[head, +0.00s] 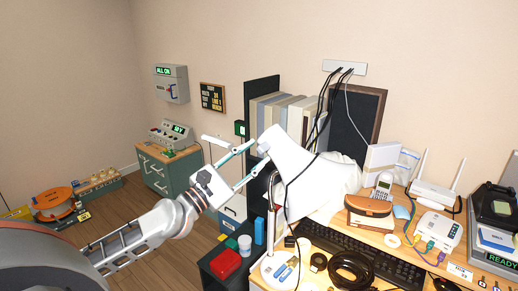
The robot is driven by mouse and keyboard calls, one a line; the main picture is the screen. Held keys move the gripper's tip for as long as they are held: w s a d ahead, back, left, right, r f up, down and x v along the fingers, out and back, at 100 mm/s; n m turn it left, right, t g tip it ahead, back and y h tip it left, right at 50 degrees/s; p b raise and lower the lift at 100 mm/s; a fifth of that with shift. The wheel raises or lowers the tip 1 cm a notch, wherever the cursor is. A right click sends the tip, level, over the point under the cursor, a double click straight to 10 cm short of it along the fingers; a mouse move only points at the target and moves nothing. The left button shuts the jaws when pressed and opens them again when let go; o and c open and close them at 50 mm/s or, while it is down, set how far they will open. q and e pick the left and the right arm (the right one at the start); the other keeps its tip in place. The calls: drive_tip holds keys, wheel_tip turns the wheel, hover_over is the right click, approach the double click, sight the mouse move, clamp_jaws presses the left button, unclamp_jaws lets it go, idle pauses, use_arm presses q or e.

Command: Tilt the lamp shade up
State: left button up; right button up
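The white lamp shade (290,165) is a cone at the middle of the view, above the desk. Its narrow end points up and left, and its wide end faces down and right. A thin lamp stem (271,190) rises below it from a round white base (278,271). My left gripper (256,159) is open, its two teal-edged fingers spread at the left of the shade's narrow end. I cannot tell whether a finger touches the shade. My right gripper is not in view.
The desk holds a black keyboard (355,252), coiled black cable (351,270), a brown phone dock (369,208) and a router (433,193). Books (277,112) stand behind the shade. Black cables hang close by the shade. A red box (225,264) sits lower left.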

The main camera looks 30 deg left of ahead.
use_arm(q)
drive_tip(key=shift+x, duration=1.15)
clamp_jaws()
drive_tip(key=shift+f, duration=0.1)
drive_tip(key=shift+w+a+f+n+t+y+b, duration=0.1)
drive_tip(key=shift+a+f+n+t+y+b, duration=0.35)
drive_tip(key=shift+n, duration=1.1)
drive_tip(key=shift+a+f+n+g+y+b, duration=0.1)
drive_tip(key=shift+a+f+n+y, duration=0.7)
drive_tip(key=shift+n, duration=0.8)
drive_tip(key=shift+w+a+f+n+t+y+b, duration=0.1)
drive_tip(key=shift+a+f+n+t+y+b, duration=0.2)
drive_tip(key=shift+a+n+y, duration=0.9)
drive_tip(key=shift+d+n+h, duration=0.25)
drive_tip(key=shift+d+n, duration=0.05)
drive_tip(key=shift+n, duration=0.15)
